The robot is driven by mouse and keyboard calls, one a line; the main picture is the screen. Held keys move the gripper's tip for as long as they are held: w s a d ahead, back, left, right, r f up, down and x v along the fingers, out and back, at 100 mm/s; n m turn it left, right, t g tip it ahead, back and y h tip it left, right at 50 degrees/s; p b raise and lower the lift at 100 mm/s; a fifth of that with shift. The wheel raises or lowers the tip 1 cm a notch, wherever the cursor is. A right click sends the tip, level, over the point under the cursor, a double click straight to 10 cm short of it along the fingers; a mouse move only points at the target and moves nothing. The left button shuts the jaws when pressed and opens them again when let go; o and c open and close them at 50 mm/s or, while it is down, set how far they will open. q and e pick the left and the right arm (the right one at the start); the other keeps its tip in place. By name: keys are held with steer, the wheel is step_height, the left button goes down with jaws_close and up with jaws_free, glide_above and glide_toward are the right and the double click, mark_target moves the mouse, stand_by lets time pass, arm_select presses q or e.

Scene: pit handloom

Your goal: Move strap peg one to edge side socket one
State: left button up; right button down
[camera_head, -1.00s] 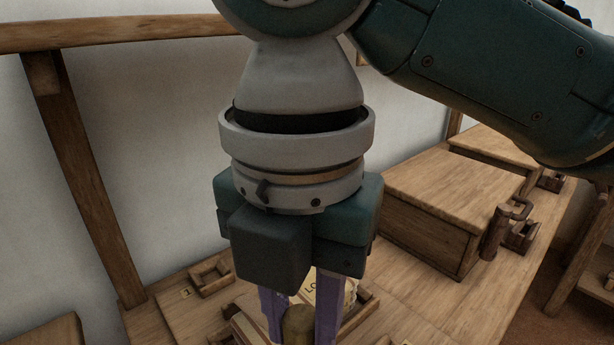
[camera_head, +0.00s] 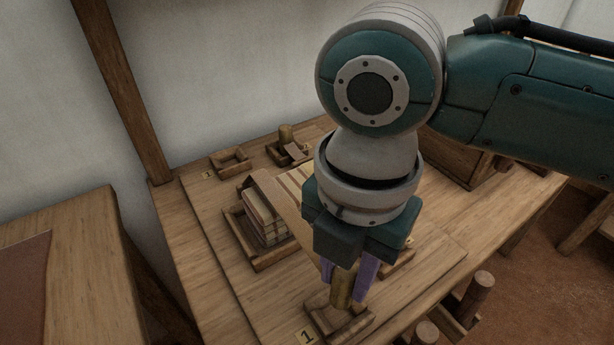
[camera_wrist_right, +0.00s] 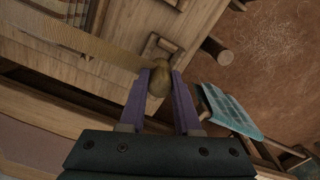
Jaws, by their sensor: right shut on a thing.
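My right gripper (camera_head: 350,280) has purple fingers shut on a wooden peg, strap peg one (camera_head: 342,292). In the right wrist view the peg (camera_wrist_right: 160,80) sits between both fingers (camera_wrist_right: 160,95). A tan strap (camera_head: 298,222) runs from the stack to the peg. Below the peg is a small wooden socket (camera_head: 352,328) at the near table edge, beside a "1" label (camera_head: 306,336). The peg appears over this socket; whether it touches is unclear. My left gripper is out of view.
A stack of bundles (camera_head: 262,217) stands in a wooden tray (camera_head: 268,262). At the back are an empty socket (camera_head: 230,168) and another peg (camera_head: 287,134) in its socket. A wooden box (camera_head: 455,165) stands behind my arm.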

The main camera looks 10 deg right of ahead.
mark_target(343, 294)
steer(key=shift+f+b, duration=0.55)
steer(key=shift+f, duration=1.65)
steer(key=shift+f, duration=0.1)
steer(key=c, duration=0.6)
jaws_free()
